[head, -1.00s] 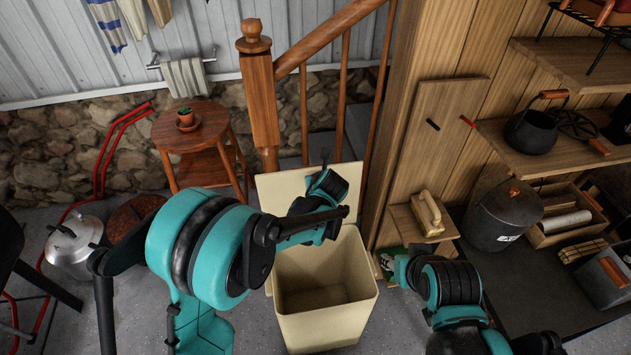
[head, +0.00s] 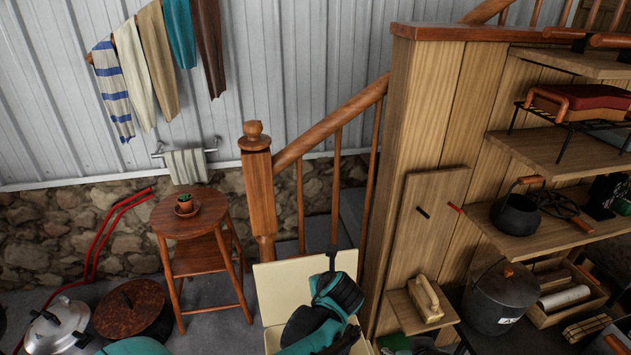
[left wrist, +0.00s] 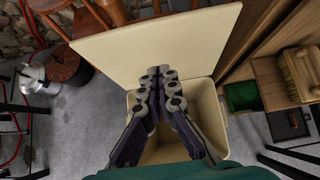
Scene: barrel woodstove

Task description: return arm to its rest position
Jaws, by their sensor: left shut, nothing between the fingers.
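My left arm, teal and black, comes up from the bottom of the head view. Its gripper (head: 332,255) shows as a small dark tip in front of the raised cream lid (head: 284,290) of a bin. In the left wrist view the gripper (left wrist: 162,80) has its fingers together with nothing between them. It is over the opening of the cream bin (left wrist: 208,118), whose lid (left wrist: 160,45) stands open behind. My right gripper is not visible in the head view.
A wooden panel wall and shelves (head: 560,155) with pots rise on the right.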

